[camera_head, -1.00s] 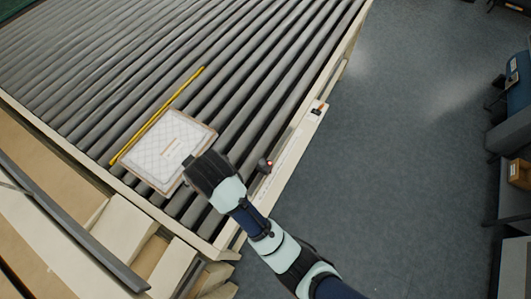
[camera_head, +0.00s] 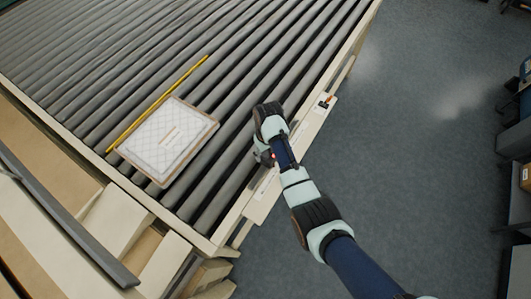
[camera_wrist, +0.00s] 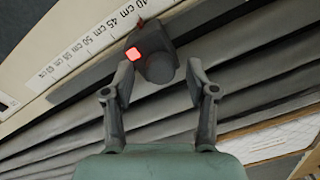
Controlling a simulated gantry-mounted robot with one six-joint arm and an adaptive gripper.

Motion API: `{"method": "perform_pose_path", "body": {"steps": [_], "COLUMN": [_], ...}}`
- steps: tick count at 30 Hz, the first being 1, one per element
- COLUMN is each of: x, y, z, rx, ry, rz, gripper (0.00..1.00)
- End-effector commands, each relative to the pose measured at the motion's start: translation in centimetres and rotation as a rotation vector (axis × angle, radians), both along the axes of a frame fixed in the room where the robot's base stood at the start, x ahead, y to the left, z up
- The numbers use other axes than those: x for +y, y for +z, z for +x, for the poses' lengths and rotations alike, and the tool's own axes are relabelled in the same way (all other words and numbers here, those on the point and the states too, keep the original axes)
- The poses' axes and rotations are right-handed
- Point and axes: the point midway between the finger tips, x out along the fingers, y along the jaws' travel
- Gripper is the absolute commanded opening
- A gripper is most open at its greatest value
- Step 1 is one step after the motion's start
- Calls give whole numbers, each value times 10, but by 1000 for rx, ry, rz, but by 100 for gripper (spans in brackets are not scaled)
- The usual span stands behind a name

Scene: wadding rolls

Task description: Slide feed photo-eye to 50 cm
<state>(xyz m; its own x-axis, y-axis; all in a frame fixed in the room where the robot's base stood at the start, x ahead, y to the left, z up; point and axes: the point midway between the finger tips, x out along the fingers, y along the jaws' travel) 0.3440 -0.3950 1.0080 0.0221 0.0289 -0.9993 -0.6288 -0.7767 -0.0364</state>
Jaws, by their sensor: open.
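The photo-eye (camera_wrist: 158,62) is a dark rounded block with a glowing red lens. In the wrist view it sits at the edge of a white scale strip (camera_wrist: 98,40), close to the 40 and 45 cm marks; the 50 cm mark lies to its left. My gripper (camera_wrist: 160,82) is open, with one finger on each side of the photo-eye's rounded part. I cannot tell whether either finger touches it. In the head view the red light of the photo-eye (camera_head: 274,155) shows at the conveyor's side rail, beside my gripper (camera_head: 264,156), which is partly hidden by the arm.
A quilted white pad on a tan board (camera_head: 168,140) lies on the grey rollers (camera_head: 235,62), with a yellow bar (camera_head: 155,105) along its far edge. A small black and orange part (camera_head: 325,101) sits farther along the rail. Open floor (camera_head: 425,150) lies to the right.

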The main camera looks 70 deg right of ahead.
Motion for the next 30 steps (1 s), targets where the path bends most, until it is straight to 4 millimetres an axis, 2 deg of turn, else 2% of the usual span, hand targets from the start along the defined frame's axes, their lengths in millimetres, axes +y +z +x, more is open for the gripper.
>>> {"method": "perform_pose_path", "body": {"steps": [3, 10, 20, 30], "x": [1, 0, 0, -5], "y": [-7, -8, -7, -8], "z": [0, 0, 0, 0], "rx": [1, -1, -1, -2], "ry": [0, 0, 0, -1], "rz": [1, -1, -1, -1], "gripper": [57, 56, 1, 0]}}
